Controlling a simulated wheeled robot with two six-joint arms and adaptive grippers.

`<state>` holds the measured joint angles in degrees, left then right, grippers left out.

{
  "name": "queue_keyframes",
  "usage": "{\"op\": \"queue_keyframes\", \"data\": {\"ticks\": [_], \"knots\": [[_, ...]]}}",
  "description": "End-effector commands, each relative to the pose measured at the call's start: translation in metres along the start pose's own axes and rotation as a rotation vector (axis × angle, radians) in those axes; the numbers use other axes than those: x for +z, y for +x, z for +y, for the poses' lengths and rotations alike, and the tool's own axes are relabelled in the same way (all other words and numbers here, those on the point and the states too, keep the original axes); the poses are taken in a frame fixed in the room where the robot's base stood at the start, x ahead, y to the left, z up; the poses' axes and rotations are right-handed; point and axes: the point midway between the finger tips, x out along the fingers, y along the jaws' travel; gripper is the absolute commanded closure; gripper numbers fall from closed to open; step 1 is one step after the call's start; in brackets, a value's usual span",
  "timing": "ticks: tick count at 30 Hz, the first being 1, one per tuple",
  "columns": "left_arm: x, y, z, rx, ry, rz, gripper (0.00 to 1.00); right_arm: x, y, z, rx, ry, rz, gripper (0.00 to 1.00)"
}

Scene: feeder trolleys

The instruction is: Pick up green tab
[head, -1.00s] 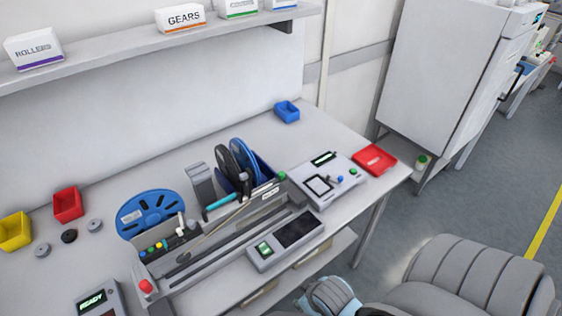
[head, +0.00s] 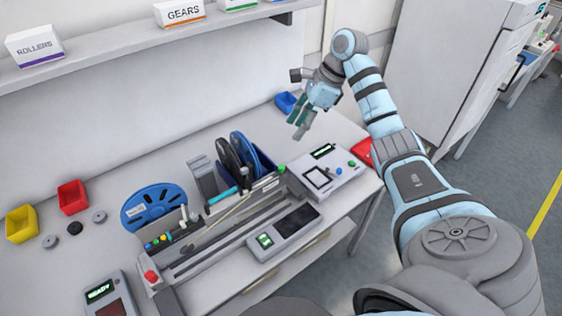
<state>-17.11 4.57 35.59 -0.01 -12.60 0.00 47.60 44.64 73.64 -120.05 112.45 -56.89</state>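A small green piece (head: 282,168), which may be the green tab, sits at the far right end of the feeder (head: 215,235) on the bench. My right gripper (head: 296,127) is in the air above the back of the bench, up and to the right of that piece and apart from it. Its fingers point down and to the left, look spread, and hold nothing that I can see. My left gripper is not in view.
A blue reel (head: 153,207) and upright reels (head: 229,158) stand by the feeder. A control box (head: 328,174) is to its right. My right arm partly covers the red tray (head: 362,150); a blue bin (head: 285,103) is behind the gripper.

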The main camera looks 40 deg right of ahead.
Motion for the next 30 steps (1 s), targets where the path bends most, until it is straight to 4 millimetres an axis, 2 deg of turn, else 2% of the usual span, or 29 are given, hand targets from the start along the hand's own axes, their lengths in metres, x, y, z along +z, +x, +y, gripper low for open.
{"op": "queue_keyframes", "data": {"ticks": [2, 6, 9, 16, 22, 29, 30], "knots": [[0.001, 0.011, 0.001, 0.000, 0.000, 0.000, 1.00, -0.012, 0.005, 0.002, 0.014, 0.006, 0.038, 0.60], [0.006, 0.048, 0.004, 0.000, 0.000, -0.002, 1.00, -0.018, 0.047, 0.004, 0.019, 0.005, 0.043, 0.60], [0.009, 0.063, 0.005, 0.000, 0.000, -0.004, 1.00, -0.018, 0.072, 0.004, 0.020, 0.005, 0.042, 0.60], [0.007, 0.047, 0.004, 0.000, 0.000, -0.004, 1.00, -0.016, 0.096, 0.006, 0.021, 0.006, 0.043, 0.60], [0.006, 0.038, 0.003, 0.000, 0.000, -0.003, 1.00, -0.020, 0.132, 0.009, 0.020, 0.007, 0.042, 0.60], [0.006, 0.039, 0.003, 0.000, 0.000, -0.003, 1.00, -0.020, 0.139, 0.009, 0.018, 0.006, 0.041, 0.60], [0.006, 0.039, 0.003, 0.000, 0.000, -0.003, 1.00, -0.020, 0.139, 0.009, 0.018, 0.006, 0.041, 0.65]]}}
